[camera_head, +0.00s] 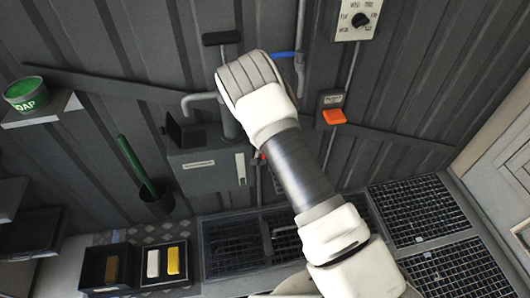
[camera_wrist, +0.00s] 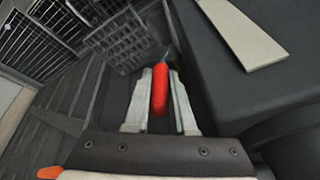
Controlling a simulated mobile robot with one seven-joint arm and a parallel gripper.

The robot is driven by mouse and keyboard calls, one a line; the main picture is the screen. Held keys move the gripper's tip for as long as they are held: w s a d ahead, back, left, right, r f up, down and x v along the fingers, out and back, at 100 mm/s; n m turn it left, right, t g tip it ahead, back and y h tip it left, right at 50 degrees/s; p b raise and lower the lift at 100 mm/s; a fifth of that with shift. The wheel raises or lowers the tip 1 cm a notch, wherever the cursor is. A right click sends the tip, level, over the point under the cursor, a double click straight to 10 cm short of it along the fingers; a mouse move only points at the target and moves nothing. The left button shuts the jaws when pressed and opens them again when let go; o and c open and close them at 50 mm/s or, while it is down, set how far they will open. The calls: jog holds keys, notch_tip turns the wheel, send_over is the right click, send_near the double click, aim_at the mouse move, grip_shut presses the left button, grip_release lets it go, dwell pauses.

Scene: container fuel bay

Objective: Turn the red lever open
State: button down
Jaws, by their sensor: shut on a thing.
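The red lever (camera_wrist: 160,88) stands between the two pale fingers of my gripper (camera_wrist: 159,100) in the wrist view. My gripper is shut on it, with one finger on each side. In the head view only a small red bit of the lever (camera_head: 257,155) shows, beside my arm and at the right side of a dark grey box (camera_head: 208,177) on the wall. My arm hides most of the gripper there. The lever's mount is not clear in either view.
An orange lever (camera_head: 334,116) and a knob panel (camera_head: 357,20) are on the wall to the right. Left are a green soap tin (camera_head: 26,94) on a shelf and a green-handled tool (camera_head: 137,165) in a holder. Floor grates (camera_head: 425,210) lie below.

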jog(key=c, duration=0.8)
grip_release()
jog(key=shift+o, duration=0.2)
jog(key=shift+f, duration=0.1)
